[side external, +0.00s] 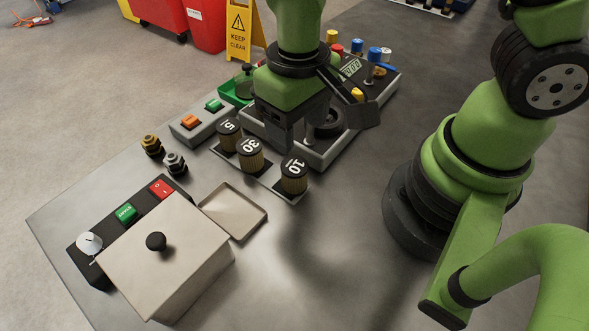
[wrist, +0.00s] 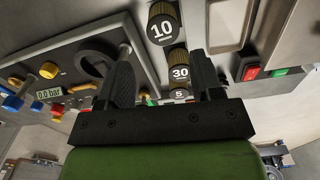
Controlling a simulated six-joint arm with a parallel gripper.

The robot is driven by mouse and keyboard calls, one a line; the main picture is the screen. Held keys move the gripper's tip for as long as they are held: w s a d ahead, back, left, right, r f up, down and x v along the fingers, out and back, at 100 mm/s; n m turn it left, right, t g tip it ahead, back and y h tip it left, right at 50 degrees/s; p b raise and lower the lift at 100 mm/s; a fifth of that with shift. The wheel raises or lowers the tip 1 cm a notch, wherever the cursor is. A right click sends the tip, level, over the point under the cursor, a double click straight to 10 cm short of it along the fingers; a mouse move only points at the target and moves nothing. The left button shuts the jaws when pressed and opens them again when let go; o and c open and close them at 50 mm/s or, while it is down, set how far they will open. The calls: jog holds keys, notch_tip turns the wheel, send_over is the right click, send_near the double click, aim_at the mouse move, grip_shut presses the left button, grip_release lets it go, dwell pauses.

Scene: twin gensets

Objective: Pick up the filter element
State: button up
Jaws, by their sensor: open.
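Three filter elements with black numbered caps and brass pleated bodies stand in a row on a grey plate (side external: 287,196). They are marked 5 (side external: 229,132), 30 (side external: 250,153) and 10 (side external: 294,174).
The gauge panel (side external: 318,158) with coloured knobs and a black ring lies behind the row. A shallow tray (side external: 233,210) and a lidded box (side external: 168,262) with a black knob stand in front. The table's right is clear.

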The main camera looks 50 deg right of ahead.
aim_at(294, 166)
jog(key=shift+w+a+f, duration=0.1)
jog(key=shift+f, duration=2.6)
jog(key=shift+w+a+f, duration=0.1)
jog(key=shift+f, duration=2.55)
jog(key=c, duration=0.7)
